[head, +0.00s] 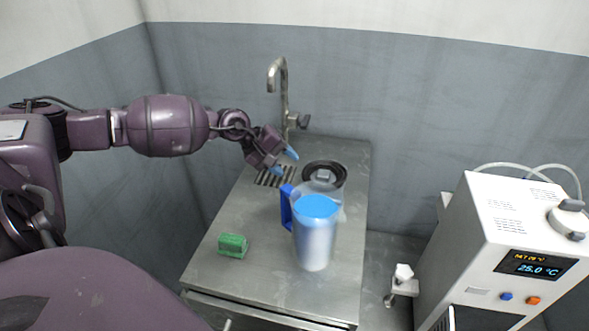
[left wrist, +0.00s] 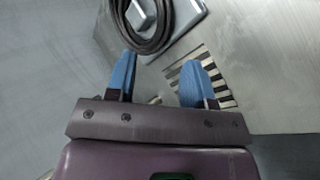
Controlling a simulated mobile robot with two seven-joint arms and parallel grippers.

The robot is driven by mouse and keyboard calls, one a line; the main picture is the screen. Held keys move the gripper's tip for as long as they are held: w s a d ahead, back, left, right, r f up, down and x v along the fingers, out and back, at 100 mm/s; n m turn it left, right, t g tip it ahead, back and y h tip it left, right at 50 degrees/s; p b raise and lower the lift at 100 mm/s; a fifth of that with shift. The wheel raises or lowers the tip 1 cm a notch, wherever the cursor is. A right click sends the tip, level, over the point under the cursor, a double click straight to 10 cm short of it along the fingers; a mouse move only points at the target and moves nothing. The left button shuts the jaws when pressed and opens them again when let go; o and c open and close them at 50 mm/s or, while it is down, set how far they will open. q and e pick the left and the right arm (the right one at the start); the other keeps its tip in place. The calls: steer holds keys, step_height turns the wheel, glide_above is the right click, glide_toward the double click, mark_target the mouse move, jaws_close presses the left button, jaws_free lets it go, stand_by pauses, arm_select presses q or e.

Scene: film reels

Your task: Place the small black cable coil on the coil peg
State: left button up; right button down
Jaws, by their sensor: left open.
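The black cable coil (head: 325,163) lies near the far right corner of the metal counter. It forms a ring around a grey block-like post (head: 324,175), which looks like the coil peg. In the left wrist view the coil (left wrist: 150,43) loops around the grey post (left wrist: 140,15), above a grey base plate (left wrist: 190,18). My left gripper (head: 286,163) is open and empty, just left of the coil and apart from it. Its blue fingers (left wrist: 160,62) point toward the coil in the left wrist view, with nothing between them. My right gripper is not in view.
A clear pitcher (head: 316,240) with blue contents and a blue handle stands in front of the coil. A green sponge (head: 233,245) lies at the front left. A faucet (head: 284,90) rises behind the slotted drain (head: 268,180). A white machine (head: 500,220) stands at right.

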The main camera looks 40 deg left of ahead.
arm_select(q)
steer(key=p+v, duration=0.1)
steer(key=v, duration=0.4)
stand_by(0.5)
